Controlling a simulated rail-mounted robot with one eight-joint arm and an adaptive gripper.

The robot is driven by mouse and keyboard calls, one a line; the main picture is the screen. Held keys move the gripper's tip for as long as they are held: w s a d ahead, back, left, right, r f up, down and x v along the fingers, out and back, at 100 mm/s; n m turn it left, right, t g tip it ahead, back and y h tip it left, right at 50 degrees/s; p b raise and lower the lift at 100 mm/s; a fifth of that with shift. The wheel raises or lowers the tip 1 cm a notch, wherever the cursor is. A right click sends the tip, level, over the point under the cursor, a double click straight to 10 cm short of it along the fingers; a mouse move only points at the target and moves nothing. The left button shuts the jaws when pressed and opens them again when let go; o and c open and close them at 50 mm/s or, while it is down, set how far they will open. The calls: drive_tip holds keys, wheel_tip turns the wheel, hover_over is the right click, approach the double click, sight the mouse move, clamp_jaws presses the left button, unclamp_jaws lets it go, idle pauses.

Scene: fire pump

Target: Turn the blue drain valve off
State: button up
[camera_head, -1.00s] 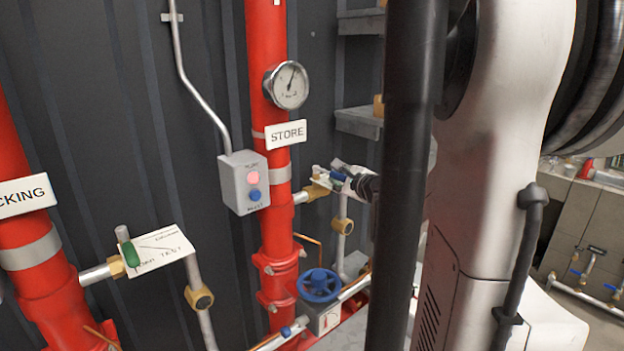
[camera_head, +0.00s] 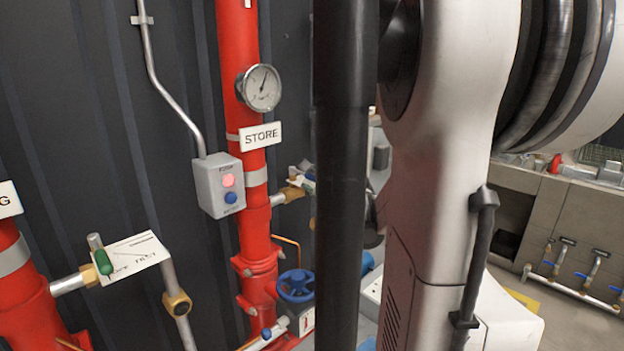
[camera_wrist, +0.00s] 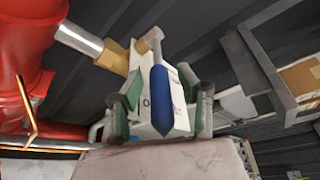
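The blue drain valve handle (camera_wrist: 161,98) shows in the wrist view, pointing down the picture from a brass fitting (camera_wrist: 149,41) with a white label behind it. My gripper (camera_wrist: 160,84) is open, with one finger on each side of the handle and gaps visible between. I cannot tell whether either finger touches it. In the head view, the brass fitting (camera_head: 292,193) and part of the white label (camera_head: 301,181) show on the STORE pipe. The black column hides the handle and my gripper there.
The red STORE pipe (camera_head: 257,215) carries a gauge (camera_head: 260,88) and a grey button box (camera_head: 218,186). A blue handwheel (camera_head: 296,286) sits below. A green-handled valve (camera_head: 103,261) is at the left. In the wrist view, a grey bracket (camera_wrist: 262,70) is right of my gripper.

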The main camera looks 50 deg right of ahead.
drive_tip(key=v, duration=0.7)
drive_tip(key=shift+s+a, duration=0.15)
drive_tip(key=shift+s, duration=0.1)
idle(0.5)
